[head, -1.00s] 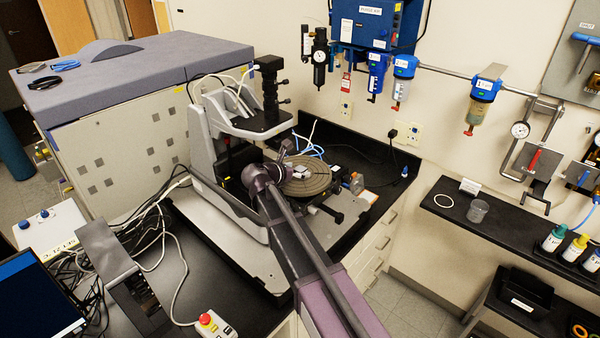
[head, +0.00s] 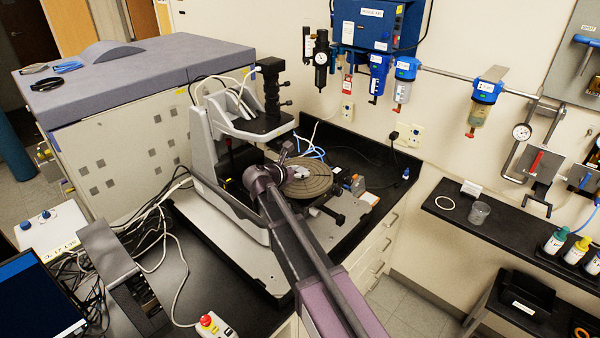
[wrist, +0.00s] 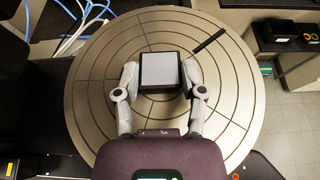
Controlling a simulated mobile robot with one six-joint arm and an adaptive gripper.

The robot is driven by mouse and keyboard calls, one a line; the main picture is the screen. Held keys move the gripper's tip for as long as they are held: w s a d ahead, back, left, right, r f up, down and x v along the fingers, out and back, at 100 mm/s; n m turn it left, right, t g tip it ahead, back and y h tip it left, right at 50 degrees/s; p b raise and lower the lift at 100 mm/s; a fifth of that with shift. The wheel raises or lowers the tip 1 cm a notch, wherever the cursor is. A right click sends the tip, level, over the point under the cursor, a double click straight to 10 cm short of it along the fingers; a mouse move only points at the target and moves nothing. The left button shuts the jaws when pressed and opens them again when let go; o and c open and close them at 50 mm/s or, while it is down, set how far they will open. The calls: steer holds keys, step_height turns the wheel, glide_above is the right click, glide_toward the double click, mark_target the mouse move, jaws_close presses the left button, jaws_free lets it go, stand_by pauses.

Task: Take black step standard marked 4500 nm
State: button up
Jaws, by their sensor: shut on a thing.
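The step standard (wrist: 159,69) is a square black block with a plain pale grey top face in the wrist view. No 4500 nm marking can be read on it. My gripper (wrist: 159,82) is shut on it, one grey finger against each side. The block is over the round, ringed stage (wrist: 95,100) of the profiler; I cannot tell whether it touches the stage. In the head view my gripper (head: 299,173) is over the same stage (head: 318,186), and the block is too small to make out there.
A thin black bar (wrist: 208,41) shows on the stage to the upper right of the block. The profiler's head (head: 262,124) overhangs behind my gripper. Small dark boxes (wrist: 276,36) stand to the right of the stage. Blue and white tubes (wrist: 78,22) run at the upper left.

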steer(key=shift+r, duration=0.1)
step_height(320, 180, up, 3)
steer(key=p, duration=0.3)
steer(key=shift+r+p, duration=0.2)
steer(key=shift+p, duration=0.1)
steer(key=s+d, duration=0.2)
steer(key=s, duration=0.5)
steer(key=s+d+r+p, duration=0.1)
steer(key=s+d, duration=0.2)
steer(key=s, duration=0.5)
steer(key=shift+d+r, duration=0.15)
steer(key=shift+d, duration=0.1)
